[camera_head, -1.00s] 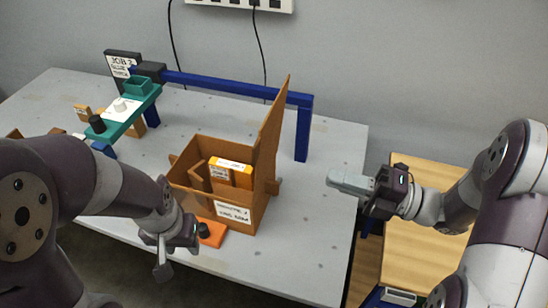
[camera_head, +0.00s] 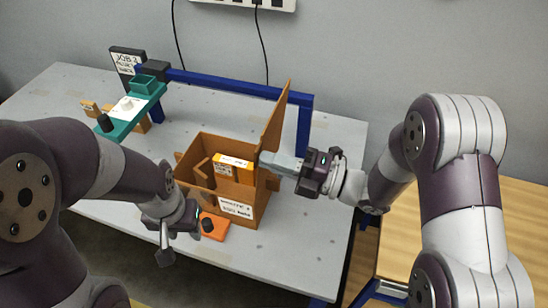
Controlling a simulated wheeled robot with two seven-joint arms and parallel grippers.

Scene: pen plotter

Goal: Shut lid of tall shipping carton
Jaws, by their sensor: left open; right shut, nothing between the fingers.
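The tall shipping carton (camera_head: 246,209) is brown, carries a white label on its front, and stands on the grey table. Its lid (camera_head: 275,120) stands upright on the right side, so the carton is open. An orange-and-white box (camera_head: 235,163) and a brown divider sit inside. My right gripper (camera_head: 264,158) is shut and empty, its fingertips at the lower part of the lid from the right; I cannot tell whether they touch it. My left gripper (camera_head: 165,250) is open and empty, in front and left of the carton, near the table's front edge.
An orange block with a black knob (camera_head: 213,227) lies before the carton. A blue plotter frame (camera_head: 225,85) spans behind, with a teal carriage (camera_head: 130,112) at left. A wooden surface (camera_head: 465,215) lies right of the grey table (camera_head: 310,245).

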